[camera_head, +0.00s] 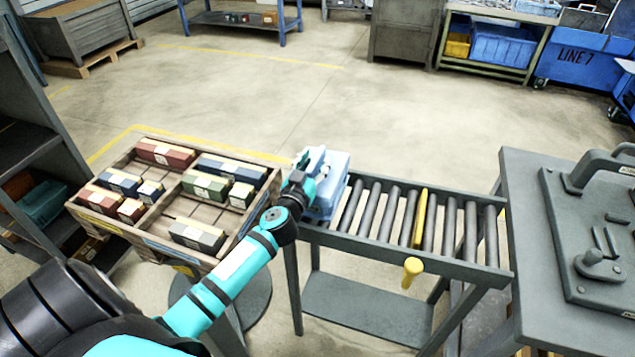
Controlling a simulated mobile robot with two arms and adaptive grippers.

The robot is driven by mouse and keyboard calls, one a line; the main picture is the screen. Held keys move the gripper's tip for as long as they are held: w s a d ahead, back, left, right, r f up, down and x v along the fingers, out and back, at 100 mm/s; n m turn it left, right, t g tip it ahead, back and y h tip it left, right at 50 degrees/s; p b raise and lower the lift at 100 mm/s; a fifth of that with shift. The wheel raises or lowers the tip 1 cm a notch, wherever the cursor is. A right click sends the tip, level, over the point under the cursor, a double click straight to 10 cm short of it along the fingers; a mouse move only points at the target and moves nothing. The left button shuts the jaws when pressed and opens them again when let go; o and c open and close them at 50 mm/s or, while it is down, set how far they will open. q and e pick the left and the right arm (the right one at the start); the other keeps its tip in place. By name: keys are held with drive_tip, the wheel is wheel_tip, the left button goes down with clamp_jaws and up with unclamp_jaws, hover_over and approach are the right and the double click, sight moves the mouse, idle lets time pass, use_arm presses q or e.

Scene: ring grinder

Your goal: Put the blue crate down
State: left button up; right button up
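The light blue crate (338,173) is at the left end of the roller conveyor (385,247), on or just above the rollers; I cannot tell which. My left gripper (304,166) is at the crate's left side, with my teal arm reaching in from the lower left. My wrist hides part of the crate, and the fingers are too small and covered to show whether they are closed on it. My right gripper is not in view.
A wooden tray (160,243) with several coloured boxes stands left of the conveyor. A grey machine (600,230) stands at the right.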

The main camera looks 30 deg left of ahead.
use_arm(q)
clamp_jaws()
idle(0.3)
